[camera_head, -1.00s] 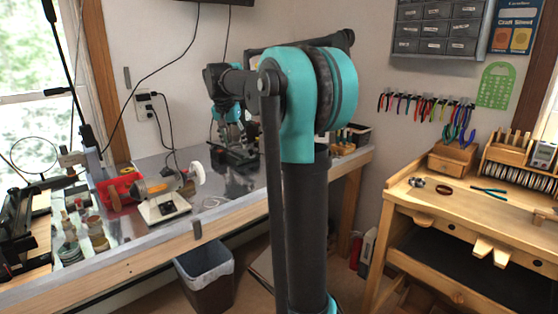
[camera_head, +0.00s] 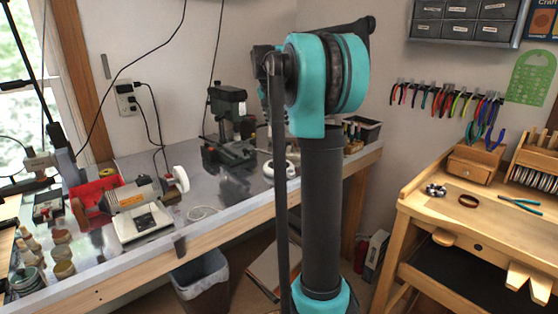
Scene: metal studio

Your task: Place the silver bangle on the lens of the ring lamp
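A thin pale ring (camera_head: 203,213), which looks like the silver bangle, lies flat near the front edge of the grey-topped bench, right of the small motor tool. It is too small to be sure of its metal. A white round ring-shaped thing (camera_head: 285,167), which may be the ring lamp, is farther back on the same bench. My arm hides part of it, and its lens cannot be made out clearly. My gripper is not in view; my own upper arm and column stand in front of the bench's right part.

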